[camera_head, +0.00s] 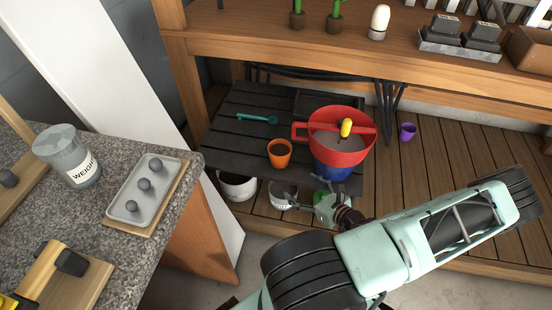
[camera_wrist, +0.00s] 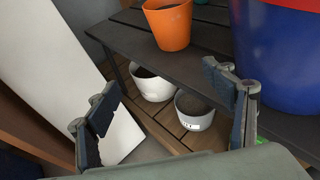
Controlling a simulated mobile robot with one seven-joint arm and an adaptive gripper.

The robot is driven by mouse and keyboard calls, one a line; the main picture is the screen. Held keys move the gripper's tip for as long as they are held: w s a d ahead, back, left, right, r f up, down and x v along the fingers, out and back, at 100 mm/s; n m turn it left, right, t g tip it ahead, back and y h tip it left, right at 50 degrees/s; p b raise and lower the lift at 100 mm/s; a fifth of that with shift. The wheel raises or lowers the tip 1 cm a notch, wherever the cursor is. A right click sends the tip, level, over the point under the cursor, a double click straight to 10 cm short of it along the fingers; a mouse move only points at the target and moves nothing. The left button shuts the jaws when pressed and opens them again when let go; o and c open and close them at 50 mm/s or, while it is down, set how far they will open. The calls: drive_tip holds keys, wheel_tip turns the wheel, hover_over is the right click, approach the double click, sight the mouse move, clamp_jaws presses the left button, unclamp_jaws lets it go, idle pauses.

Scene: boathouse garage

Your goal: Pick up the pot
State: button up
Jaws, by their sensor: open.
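My gripper (camera_head: 308,197) is open and empty, in front of the low dark slatted table; its two spread fingers show in the wrist view (camera_wrist: 163,90). Several pots are in view. A white pot with dark contents (camera_wrist: 152,88) stands on the wooden decking under the table; the head view shows it at the left (camera_head: 237,187). A smaller white pot with a label (camera_wrist: 193,114) stands beside it, beyond the fingers, partly covered by my gripper in the head view. An orange pot (camera_head: 279,154) stands upright on the table; the wrist view shows it at the top (camera_wrist: 170,27).
A large red and blue bucket (camera_head: 334,148) with a yellow grip stands on the table (camera_head: 238,134), beside a teal trowel (camera_head: 257,119). A purple cup (camera_head: 407,131) is on the decking to the right. A white panel (camera_wrist: 62,95) is at the left. A granite counter (camera_head: 135,243) is nearby.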

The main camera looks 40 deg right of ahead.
sight(285, 162)
drive_tip(key=shift+m+h, duration=0.6)
drive_tip(key=shift+m, duration=0.2)
drive_tip(key=w, duration=0.4)
drive_tip(key=w+d+b, duration=0.1)
drive_tip(key=w, duration=0.2)
drive_tip(key=w+d+b, duration=0.1)
drive_tip(key=w, duration=0.3)
drive_tip(key=shift+w+d+f, duration=0.1)
drive_tip(key=shift+w+d, duration=0.15)
drive_tip(key=shift+w, duration=0.1)
drive_tip(key=b+x, duration=0.1)
drive_tip(key=x, duration=0.4)
drive_tip(key=c, duration=1.5)
